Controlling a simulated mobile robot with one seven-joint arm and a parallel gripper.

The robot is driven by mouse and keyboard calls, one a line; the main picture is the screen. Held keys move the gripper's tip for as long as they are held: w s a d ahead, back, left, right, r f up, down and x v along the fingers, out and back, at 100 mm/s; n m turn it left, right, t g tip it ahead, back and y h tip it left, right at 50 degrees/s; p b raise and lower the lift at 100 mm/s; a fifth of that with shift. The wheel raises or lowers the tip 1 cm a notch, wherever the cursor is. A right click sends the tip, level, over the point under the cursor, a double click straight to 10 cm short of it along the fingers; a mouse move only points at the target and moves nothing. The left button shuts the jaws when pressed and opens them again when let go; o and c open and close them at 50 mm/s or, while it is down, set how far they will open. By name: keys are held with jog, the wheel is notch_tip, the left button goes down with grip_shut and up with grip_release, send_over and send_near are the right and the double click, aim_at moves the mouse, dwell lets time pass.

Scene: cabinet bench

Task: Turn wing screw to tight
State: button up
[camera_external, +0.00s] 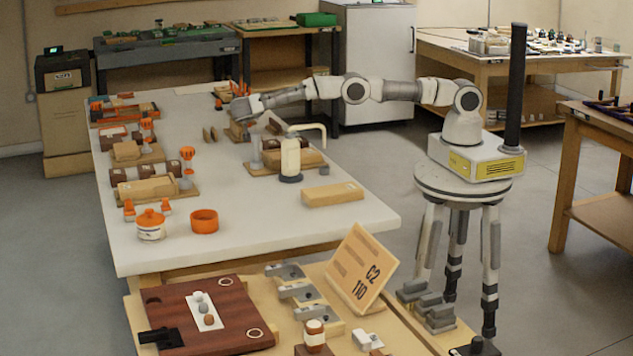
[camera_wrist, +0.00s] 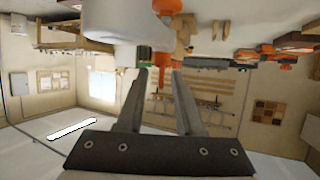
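My gripper (camera_wrist: 160,74) shows in the wrist view with its two grey fingers apart and a clear gap between them. An orange part (camera_wrist: 163,60) stands by the fingertips, close to the gap; I cannot tell if either finger touches it. It may be the wing screw, but its wings are not clear. A rounder orange piece (camera_wrist: 167,6) shows above it at the picture's edge. In the external view my gripper (camera_external: 242,108) is low over the far part of the white table, beside small orange parts (camera_external: 224,98). The screw's thread is not visible.
Wooden fixtures with orange knobs (camera_external: 187,153) line the left side. An orange ring (camera_external: 204,221) is at the front. The table's centre is mostly clear.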

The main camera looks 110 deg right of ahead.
jog(key=shift+w+a+r, duration=0.15)
jog(key=shift+a, duration=0.15)
notch_tip(320, 180, up, 8)
jog(key=a+p, duration=0.2)
jog(key=shift+w, duration=0.35)
